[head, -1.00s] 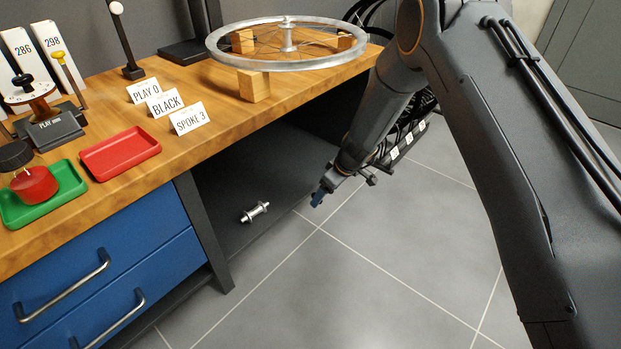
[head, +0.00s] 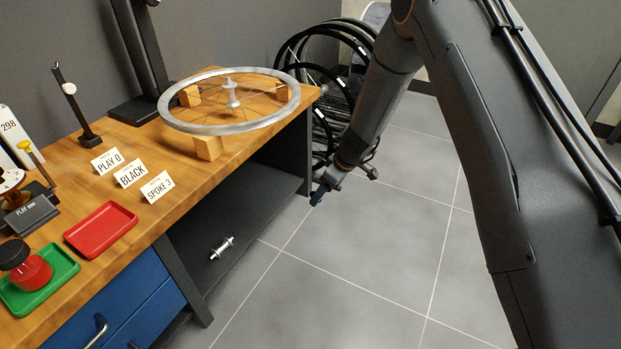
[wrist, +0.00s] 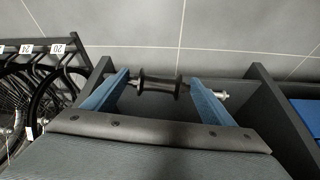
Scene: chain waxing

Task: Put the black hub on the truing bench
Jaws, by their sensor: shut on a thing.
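In the wrist view, the black hub (wrist: 160,84) lies crosswise between the two blue fingers of my gripper (wrist: 158,92), which is shut on it. A small silver piece shows just right of the right finger; I cannot tell whether it belongs to this hub. In the head view my gripper (head: 318,194) hangs over the floor, right of the bench and below its top; the hub cannot be made out there. The truing bench (head: 190,172) has a wooden top with a silver rim (head: 235,127) on wooden blocks. A card reading BLACK (head: 131,173) stands near its front edge.
A silver hub (head: 221,248) lies on the dark lower shelf. A red tray (head: 101,229) is empty; a green tray (head: 40,288) holds a red container with a black top. A wheel rack stands beyond the bench. The floor (head: 370,260) is clear.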

